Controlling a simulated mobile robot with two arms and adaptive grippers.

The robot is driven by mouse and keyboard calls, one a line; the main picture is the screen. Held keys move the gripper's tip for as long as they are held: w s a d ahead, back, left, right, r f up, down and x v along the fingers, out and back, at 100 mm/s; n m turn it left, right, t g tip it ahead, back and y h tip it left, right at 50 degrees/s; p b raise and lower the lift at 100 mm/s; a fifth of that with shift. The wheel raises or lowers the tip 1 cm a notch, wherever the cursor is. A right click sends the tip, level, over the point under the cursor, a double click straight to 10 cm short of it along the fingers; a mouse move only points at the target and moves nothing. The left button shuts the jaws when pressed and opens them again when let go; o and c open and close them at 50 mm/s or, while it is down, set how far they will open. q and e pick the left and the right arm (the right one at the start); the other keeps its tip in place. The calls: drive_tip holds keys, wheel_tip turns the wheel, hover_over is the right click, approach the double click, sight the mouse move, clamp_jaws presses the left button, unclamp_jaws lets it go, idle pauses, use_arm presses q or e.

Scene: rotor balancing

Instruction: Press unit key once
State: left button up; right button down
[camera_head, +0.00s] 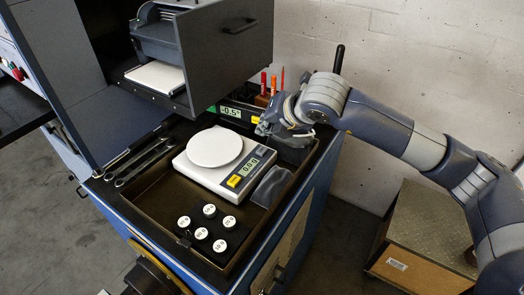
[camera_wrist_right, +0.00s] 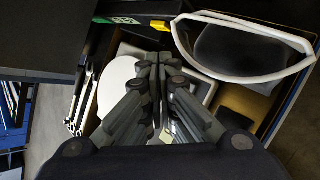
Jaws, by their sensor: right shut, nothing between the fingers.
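A white scale (camera_head: 205,172) with a round pan (camera_head: 214,147) stands in the tray. Its display (camera_head: 252,166) reads about 0.0, and a yellow key (camera_head: 234,181) sits beside it; its label is too small to read. A second small display (camera_head: 231,112) behind the scale shows about -0.5° and has its own yellow key (camera_head: 255,119). That key also shows in the right wrist view (camera_wrist_right: 158,27). My right gripper (camera_head: 263,128) is shut and empty, above the back right of the scale, near the second display. Its closed fingertips (camera_wrist_right: 154,58) overlap the pan's edge in the wrist view. My left gripper is out of view.
Several black weights with white tops (camera_head: 209,211) stand in the tray's front. Wrenches (camera_head: 143,162) lie left of the scale. An open grey drawer (camera_head: 228,45) overhangs behind. Pens (camera_head: 273,83) stand beyond the gripper. A white-rimmed clear visor-like thing (camera_wrist_right: 247,78) is close by.

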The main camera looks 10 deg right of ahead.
sight(266, 149)
drive_tip(key=shift+f+b, duration=1.6)
drive_tip(key=shift+f, duration=0.15)
drive_tip(key=shift+f+b, duration=0.35)
drive_tip(key=shift+b, duration=0.55)
drive_tip(key=shift+f+b, duration=0.5)
drive_tip(key=shift+b, duration=0.2)
idle(0.6)
drive_tip(key=shift+r, duration=0.9)
